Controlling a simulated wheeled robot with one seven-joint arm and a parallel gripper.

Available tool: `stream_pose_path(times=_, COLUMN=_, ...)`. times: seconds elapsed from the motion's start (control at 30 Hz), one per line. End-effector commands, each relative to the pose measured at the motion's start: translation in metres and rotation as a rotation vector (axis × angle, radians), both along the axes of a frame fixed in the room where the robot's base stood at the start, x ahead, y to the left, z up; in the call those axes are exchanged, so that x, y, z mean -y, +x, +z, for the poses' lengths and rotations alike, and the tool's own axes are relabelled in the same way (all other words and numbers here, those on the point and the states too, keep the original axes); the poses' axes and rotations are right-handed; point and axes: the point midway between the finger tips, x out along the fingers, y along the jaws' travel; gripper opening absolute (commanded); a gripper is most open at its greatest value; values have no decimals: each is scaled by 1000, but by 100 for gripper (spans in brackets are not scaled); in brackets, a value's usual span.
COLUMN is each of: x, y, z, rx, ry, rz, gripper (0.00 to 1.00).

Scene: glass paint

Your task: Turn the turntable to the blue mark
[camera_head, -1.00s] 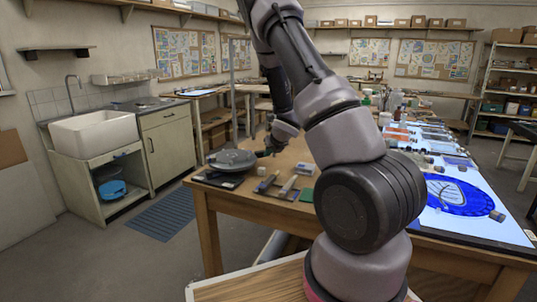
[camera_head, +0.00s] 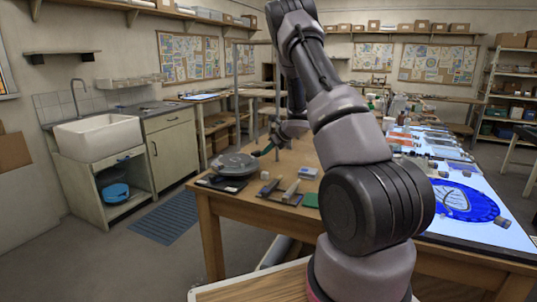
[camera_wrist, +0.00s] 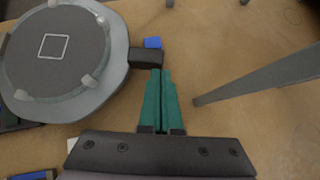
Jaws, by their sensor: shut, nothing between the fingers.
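The turntable (camera_head: 235,163) is a round grey disc near the left end of the wooden table. In the wrist view its dark top (camera_wrist: 58,72) has a pale square outline and several grey lugs around the rim. A dark block (camera_wrist: 147,58) sticks out from the rim on the right. The blue mark (camera_wrist: 153,43) shows just beyond that block. My gripper (camera_wrist: 160,74) has green fingers, shut together and empty. Their tips are close to the near side of the dark block; I cannot tell if they touch. In the head view my gripper (camera_head: 261,152) is small, at the turntable's right side.
A grey post (camera_wrist: 255,78) stands right of my fingers in the wrist view. Flat tools (camera_head: 291,187) and a small white block (camera_head: 308,172) lie nearer on the table. A lit panel with blue glass (camera_head: 464,203) is at the right.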

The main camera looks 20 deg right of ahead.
Motion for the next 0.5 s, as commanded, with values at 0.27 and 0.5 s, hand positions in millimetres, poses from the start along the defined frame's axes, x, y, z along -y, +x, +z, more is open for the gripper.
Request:
stream_pose_path(times=0.27, x=-4, y=19, z=0, rx=2, ry=-1, rz=127, gripper=0)
stream_pose_path(times=0.5, x=-10, y=29, z=0, rx=0, ry=0, rz=151, gripper=0)
